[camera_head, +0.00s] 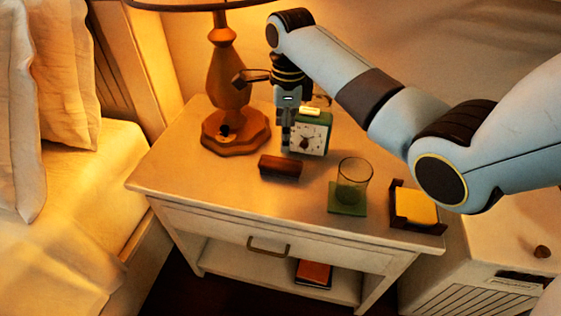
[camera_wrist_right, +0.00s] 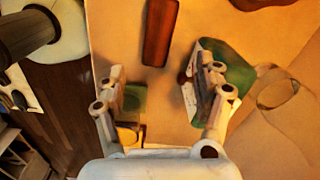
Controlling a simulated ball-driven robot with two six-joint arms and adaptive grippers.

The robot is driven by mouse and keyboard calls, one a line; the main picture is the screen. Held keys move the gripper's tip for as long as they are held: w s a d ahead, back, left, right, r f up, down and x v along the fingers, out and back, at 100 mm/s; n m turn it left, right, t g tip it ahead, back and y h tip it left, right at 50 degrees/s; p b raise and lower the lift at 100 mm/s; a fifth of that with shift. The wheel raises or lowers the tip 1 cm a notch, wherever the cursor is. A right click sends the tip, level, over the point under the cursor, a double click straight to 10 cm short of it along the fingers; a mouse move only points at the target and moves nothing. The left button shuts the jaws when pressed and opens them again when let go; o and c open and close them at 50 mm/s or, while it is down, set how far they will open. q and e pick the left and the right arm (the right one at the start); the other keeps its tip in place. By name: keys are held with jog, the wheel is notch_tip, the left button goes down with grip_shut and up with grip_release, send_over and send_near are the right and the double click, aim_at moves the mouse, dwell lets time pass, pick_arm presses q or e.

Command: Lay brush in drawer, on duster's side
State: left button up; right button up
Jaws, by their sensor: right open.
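The brush appears to be the dark reddish-brown block (camera_head: 281,166) lying on the nightstand top, in front of the clock. It also shows at the top of the right wrist view (camera_wrist_right: 161,30). My right gripper (camera_head: 287,143) points down just behind the brush, beside the clock. In the wrist view its fingers (camera_wrist_right: 166,72) are spread and empty, with the brush beyond the tips. The drawer (camera_head: 320,254) is shut, with a bar handle (camera_head: 268,246) on its front. Its inside is hidden, and I see no duster. My left gripper is not in view.
A green clock (camera_head: 310,135) stands close beside my right gripper. A lamp (camera_head: 235,138) is behind left. A glass (camera_head: 353,182) on a green coaster (camera_head: 347,205) and a yellow notepad in a dark holder (camera_head: 412,207) are at right. A red book (camera_head: 313,272) lies on the shelf.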

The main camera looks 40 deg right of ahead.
aim_at(281, 162)
jog(key=m, duration=0.2)
jog(key=shift+w+f+m, duration=0.3)
jog(key=shift+w, duration=0.05)
notch_tip(281, 162, down, 5)
jog(key=shift+a+r+b, duration=0.1)
jog(key=shift+b, duration=0.4)
jog(key=f, duration=0.1)
jog(key=f+b, duration=0.1)
jog(key=f, duration=0.3)
jog(key=shift+a+f, duration=0.2)
jog(key=shift+a, duration=0.15)
jog(key=c, duration=1.4)
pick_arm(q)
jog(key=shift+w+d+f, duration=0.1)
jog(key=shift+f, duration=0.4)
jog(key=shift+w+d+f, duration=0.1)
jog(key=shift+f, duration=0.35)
pick_arm(e)
jog(key=shift+r, duration=0.15)
